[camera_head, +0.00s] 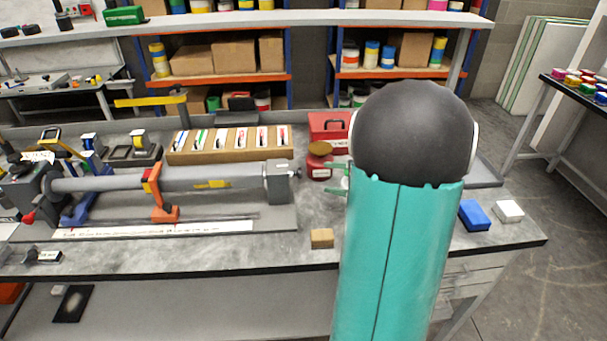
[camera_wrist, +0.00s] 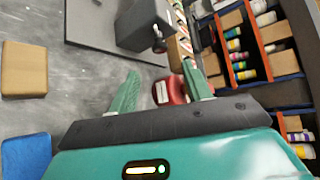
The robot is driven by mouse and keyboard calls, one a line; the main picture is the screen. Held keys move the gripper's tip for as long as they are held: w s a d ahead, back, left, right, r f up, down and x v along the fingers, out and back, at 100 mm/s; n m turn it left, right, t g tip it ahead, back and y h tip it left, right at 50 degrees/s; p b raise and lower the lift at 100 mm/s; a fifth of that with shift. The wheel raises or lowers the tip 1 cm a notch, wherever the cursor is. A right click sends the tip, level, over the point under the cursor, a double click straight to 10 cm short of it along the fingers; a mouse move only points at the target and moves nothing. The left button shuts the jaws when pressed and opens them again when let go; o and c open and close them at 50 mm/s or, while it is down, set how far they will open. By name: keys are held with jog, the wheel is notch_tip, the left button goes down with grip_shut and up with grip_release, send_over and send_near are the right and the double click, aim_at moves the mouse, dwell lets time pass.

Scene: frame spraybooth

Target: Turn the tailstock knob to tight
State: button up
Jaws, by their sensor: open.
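The tailstock (camera_head: 279,182) is a grey block at the right end of the long grey lathe-like fixture. Its small dark knob (camera_head: 297,173) sticks out to the right. In the wrist view the tailstock (camera_wrist: 146,24) is at the top, with the knob (camera_wrist: 159,45) at its lower end, ahead of my fingers. Whether the knob is tight cannot be told. My gripper (camera_wrist: 160,84) is open, its two green fingers apart and the knob beyond them. In the head view my gripper (camera_head: 339,178) shows partly, right of the knob; my arm hides the rest.
A red can (camera_head: 319,166) with a brown lid stands close to my fingers; it also shows in the wrist view (camera_wrist: 168,92). A wooden block (camera_head: 321,238) sits at the bench's front edge. A red toolbox (camera_head: 328,126) stands behind. A blue block (camera_head: 474,216) lies right.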

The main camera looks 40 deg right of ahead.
aim_at(297, 174)
jog(key=x, duration=1)
jog(key=shift+w+a+f, duration=0.1)
jog(key=shift+c, duration=0.2)
jog(key=c, duration=0.9)
jog(key=shift+g, duration=0.3)
jog(key=m+g+y, duration=0.1)
jog(key=m+g, duration=0.1)
jog(key=m+g+y, duration=0.1)
jog(key=g, duration=0.2)
jog(key=w+m+g+y, duration=0.1)
jog(key=m+g, duration=0.1)
jog(key=g, duration=0.1)
jog(key=shift+d+r+m+y, duration=0.3)
jog(key=shift+d+r+y, duration=0.05)
jog(key=shift+y, duration=0.05)
